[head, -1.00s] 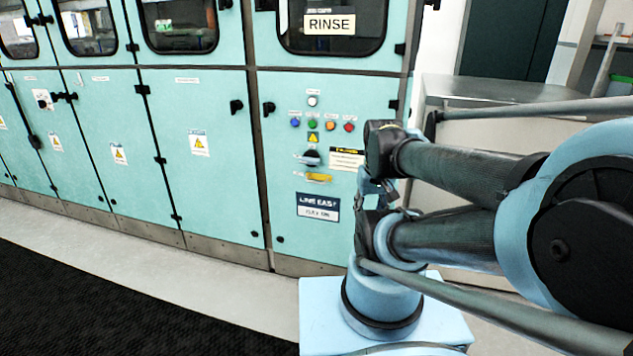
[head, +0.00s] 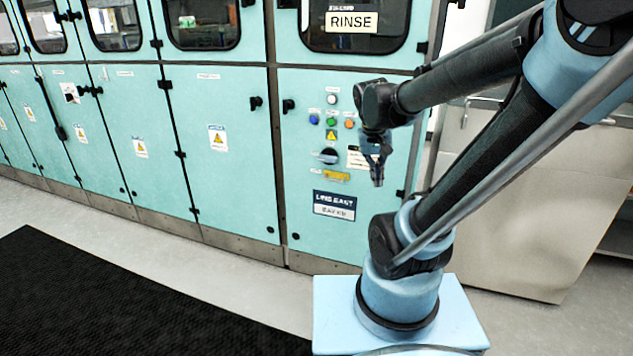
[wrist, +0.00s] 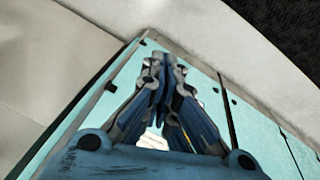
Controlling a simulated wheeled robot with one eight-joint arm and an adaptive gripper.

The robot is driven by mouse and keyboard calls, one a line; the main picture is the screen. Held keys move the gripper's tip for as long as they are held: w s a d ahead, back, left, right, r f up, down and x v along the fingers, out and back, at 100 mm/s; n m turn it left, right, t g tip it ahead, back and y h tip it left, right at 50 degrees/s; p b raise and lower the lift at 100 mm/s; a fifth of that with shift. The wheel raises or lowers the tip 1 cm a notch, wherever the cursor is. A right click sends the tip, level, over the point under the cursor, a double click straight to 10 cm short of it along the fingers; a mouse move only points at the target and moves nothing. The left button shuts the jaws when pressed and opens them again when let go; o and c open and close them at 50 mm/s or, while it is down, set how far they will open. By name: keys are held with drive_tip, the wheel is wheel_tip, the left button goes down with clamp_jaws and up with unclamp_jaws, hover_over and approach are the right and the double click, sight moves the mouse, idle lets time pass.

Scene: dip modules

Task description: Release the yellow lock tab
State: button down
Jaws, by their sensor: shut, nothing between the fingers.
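The yellow lock tab (head: 336,175) is a small flat piece on the teal cabinet panel, just below a dark rotary switch (head: 328,156). My gripper (head: 377,182) points down in front of the panel, to the right of the tab and apart from it. The gripper's fingers (wrist: 159,62) are shut and empty in the wrist view. The wrist view does not clearly show the tab.
Buttons in several colours (head: 332,121) sit above the switch. A dark sign (head: 334,205) is below the tab. A grey metal unit (head: 530,200) stands at the right. The floor left of my base is clear, with a black mat (head: 130,290).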

drive_tip(key=w+a+m+h, duration=0.1)
drive_tip(key=w+a, duration=0.4)
drive_tip(key=w, duration=0.3)
drive_tip(key=w+a+h, duration=0.2)
drive_tip(key=w+a, duration=0.4)
drive_tip(key=w, duration=0.1)
drive_tip(key=w+a+f+t+h, duration=0.1)
drive_tip(key=w+a+f, duration=0.3)
drive_tip(key=a, duration=0.4)
drive_tip(key=w+a+f+m+t+h, duration=0.1)
drive_tip(key=w+a+f, duration=0.3)
drive_tip(key=a, duration=0.4)
drive_tip(key=shift+w+f+m, duration=0.15)
drive_tip(key=shift+w+m, duration=0.1)
drive_tip(key=shift+m, duration=0.05)
drive_tip(key=w+d+f, duration=0.2)
drive_tip(key=d+f, duration=0.5)
drive_tip(key=d, duration=0.2)
drive_tip(key=shift+w+d+f, duration=0.15)
drive_tip(key=shift+w+d, duration=0.05)
